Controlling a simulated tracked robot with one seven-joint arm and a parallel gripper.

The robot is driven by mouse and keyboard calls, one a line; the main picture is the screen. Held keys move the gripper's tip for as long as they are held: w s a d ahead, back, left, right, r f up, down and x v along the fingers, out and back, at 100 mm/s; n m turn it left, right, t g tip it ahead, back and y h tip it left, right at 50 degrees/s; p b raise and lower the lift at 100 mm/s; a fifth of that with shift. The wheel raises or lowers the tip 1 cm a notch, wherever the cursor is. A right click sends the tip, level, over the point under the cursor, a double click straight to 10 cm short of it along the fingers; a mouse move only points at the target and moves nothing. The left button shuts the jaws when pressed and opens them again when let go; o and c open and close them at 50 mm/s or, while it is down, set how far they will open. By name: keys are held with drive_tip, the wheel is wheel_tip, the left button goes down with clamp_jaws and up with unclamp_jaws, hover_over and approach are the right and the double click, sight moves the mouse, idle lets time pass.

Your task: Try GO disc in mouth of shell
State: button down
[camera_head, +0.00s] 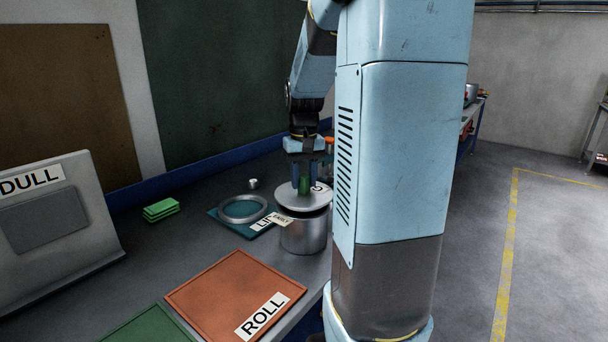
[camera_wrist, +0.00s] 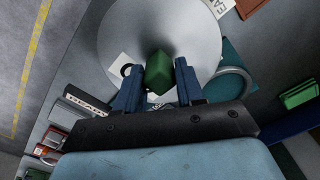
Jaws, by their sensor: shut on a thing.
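The disc (camera_head: 292,203) is a round grey metal lid with a green knob (camera_head: 304,187) and a white label, partly hidden, on which an O shows. In the wrist view the disc (camera_wrist: 195,30) fills the top middle. My gripper (camera_head: 304,178) is shut on the green knob, with a blue finger on each side; the fingers also show in the wrist view (camera_wrist: 158,80). The shell (camera_head: 303,237) is a silver pot directly below the disc. The disc covers its mouth from sight and looks wider. I cannot tell whether disc and rim touch.
A metal ring (camera_head: 243,219) lies on a teal mat (camera_head: 231,228) left of the pot. An orange ROLL tray (camera_head: 225,290), a stack of green pads (camera_head: 160,209), a small white cup (camera_head: 253,183) and a grey DULL stand (camera_head: 60,215) are on the bench.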

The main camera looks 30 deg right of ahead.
sight(303, 175)
drive_tip(key=shift+f, duration=0.6)
idle(0.8)
drive_tip(key=c, duration=0.6)
unclamp_jaws()
wheel_tip(303, 175, up, 14)
drive_tip(key=shift+f, duration=0.2)
drive_tip(key=shift+a, duration=0.1)
idle(0.8)
drive_tip(key=s+a+f+n+t, duration=0.1)
drive_tip(key=s+a+f+t, duration=0.1)
drive_tip(key=s+a, duration=0.6)
drive_tip(key=s+a+f+n+t, duration=0.2)
drive_tip(key=s+a+f+t, duration=0.1)
drive_tip(key=s+a, duration=0.5)
drive_tip(key=shift+s+t, duration=0.3)
drive_tip(key=shift+s, duration=0.4)
